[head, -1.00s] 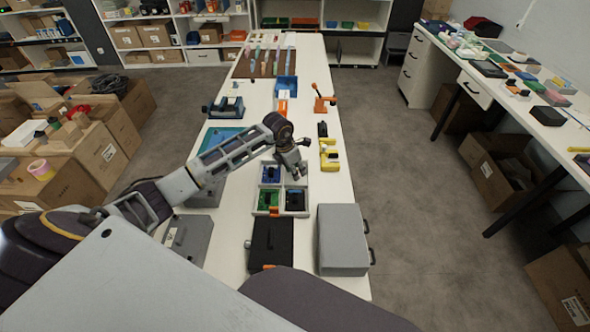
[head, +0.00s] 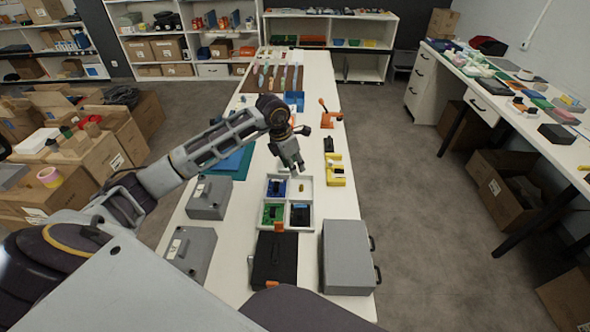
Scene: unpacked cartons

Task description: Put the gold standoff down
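The small gold standoff (head: 302,187) lies in the upper right compartment of a white divided tray (head: 311,216) in the middle of the bench. My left gripper (head: 291,167) is above and just beyond the tray's far edge, apart from the standoff. Its fingers look spread, with nothing visible between them. My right gripper is not in view.
The tray's other compartments hold blue, green and black parts. A black case (head: 274,262) and a grey case (head: 346,258) stand nearer me. A yellow tool (head: 335,172) is right of my gripper. An orange clamp (head: 330,118) stands farther back.

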